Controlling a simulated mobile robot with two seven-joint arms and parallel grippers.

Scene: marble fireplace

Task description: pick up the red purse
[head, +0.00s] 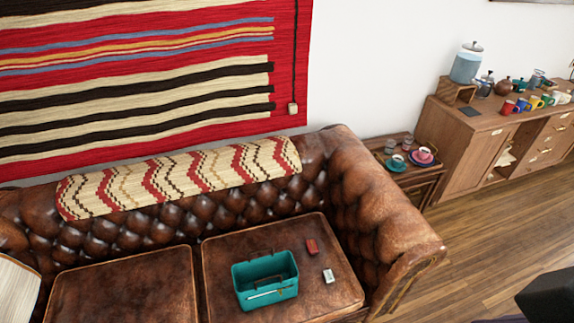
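A small red item (312,247), which looks like the red purse, lies on the right seat cushion of the brown leather sofa (335,165). It is just right of the upper right corner of a teal basket (265,293). It is small in view, so its details cannot be made out. Nothing covers it. Neither of my grippers can be made out in the head view. A dark shape at the bottom right corner may be part of my own body.
A small white-and-dark item (328,276) lies below the red one. A light rod lies in the basket. The sofa's right arm (385,215) rises beside the cushion. A side table (408,175) with cups and a wooden cabinet (475,150) stand right. Wooden floor (500,225) is open.

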